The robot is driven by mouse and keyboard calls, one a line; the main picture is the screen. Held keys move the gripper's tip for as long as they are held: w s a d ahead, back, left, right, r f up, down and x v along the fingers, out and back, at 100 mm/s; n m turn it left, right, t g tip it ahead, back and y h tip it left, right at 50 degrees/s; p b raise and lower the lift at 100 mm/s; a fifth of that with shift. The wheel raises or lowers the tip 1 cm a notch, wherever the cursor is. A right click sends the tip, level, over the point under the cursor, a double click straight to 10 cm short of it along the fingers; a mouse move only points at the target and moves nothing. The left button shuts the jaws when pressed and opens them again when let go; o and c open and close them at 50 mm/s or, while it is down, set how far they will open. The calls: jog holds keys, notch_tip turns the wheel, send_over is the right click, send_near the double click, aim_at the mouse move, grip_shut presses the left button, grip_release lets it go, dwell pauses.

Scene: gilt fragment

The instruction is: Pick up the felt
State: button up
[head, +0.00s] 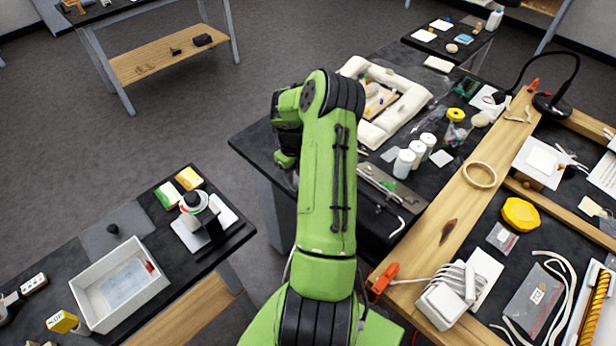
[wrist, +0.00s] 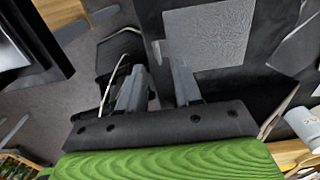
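A flat light-grey textured sheet (wrist: 212,38) lies on a dark table surface in the upper middle of the wrist view; it may be the felt, but I cannot tell for sure. My gripper (wrist: 160,76) has its two grey fingers apart with nothing visible between them. The right finger's tip is near the sheet's lower left corner in the picture, with the sheet beyond it. Whether they touch I cannot tell. In the head view my green arm hides the gripper and the sheet does not show clearly.
The dark workbench (head: 262,140) holds white bottles (head: 403,163), a white padded tray (head: 420,92) and a wooden frame (head: 440,240) at right. A lower-left table carries a white bin (head: 152,292) and a grey mat (head: 100,238). Open floor (head: 190,110) lies left of the bench.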

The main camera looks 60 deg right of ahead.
aim_at(295, 183)
notch_tip(295, 183, down, 4)
jog(key=shift+f, duration=0.25)
grip_shut()
notch_tip(295, 183, up, 10)
dwell(0.4)
jog(key=shift+r, duration=0.15)
